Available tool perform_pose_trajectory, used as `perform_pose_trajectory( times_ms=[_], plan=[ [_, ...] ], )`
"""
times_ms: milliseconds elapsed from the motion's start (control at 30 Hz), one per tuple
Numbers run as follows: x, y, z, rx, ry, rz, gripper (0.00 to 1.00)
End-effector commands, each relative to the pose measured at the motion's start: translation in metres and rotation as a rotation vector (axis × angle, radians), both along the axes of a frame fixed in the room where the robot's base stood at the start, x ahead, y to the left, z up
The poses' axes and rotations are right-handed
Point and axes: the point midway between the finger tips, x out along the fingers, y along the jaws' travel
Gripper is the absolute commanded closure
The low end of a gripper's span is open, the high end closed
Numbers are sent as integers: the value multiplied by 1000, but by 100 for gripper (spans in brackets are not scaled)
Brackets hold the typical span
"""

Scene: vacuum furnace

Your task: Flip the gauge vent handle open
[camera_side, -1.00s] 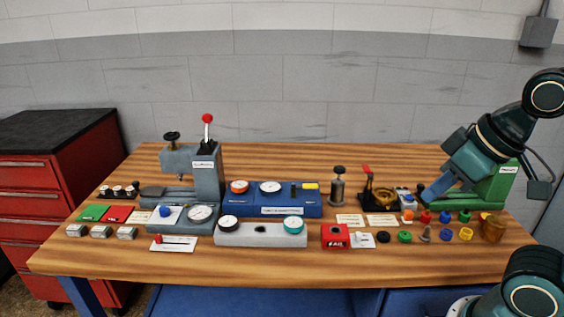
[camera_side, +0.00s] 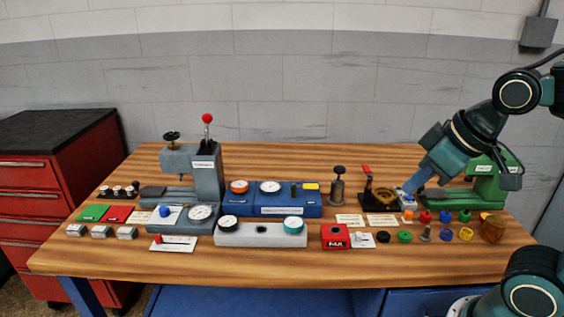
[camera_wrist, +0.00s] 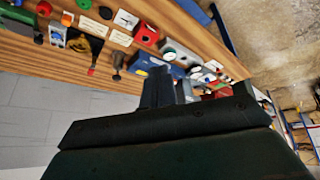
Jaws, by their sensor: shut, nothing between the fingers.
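No label for the gauge vent handle is readable, so I cannot tell which part it is. A red-tipped lever (camera_side: 366,169) stands upright on a black base with a brass ring (camera_side: 384,195); the lever also shows in the wrist view (camera_wrist: 91,70). A round white gauge (camera_side: 202,213) sits on the grey press base, with a blue knob (camera_side: 164,211) to its left. A small red-knobbed lever (camera_side: 158,238) is by a white card in front. My gripper (camera_side: 409,193) is shut and empty, right of the black base, near a small blue-and-white block. Its fingers (camera_wrist: 160,86) show in the wrist view.
The grey press (camera_side: 207,175) has a tall red-ball lever. A blue gauge box (camera_side: 268,208) and grey dial box (camera_side: 261,238) are mid-table. A green machine (camera_side: 490,185) stands behind my arm. Several small coloured parts lie at front right. The table's front edge is clear.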

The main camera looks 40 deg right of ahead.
Motion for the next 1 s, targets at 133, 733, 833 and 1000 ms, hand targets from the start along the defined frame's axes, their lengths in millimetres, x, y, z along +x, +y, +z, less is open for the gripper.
perform_pose_trajectory(
  times_ms=[133,733,833,1000],
  plan=[
    [26,-4,-6,-36,-7,52,100],
    [125,-26,-48,-207,-61,279,100],
    [139,-31,-58,-236,-69,315,100],
    [163,-39,-78,-287,-81,375,100]
  ],
)
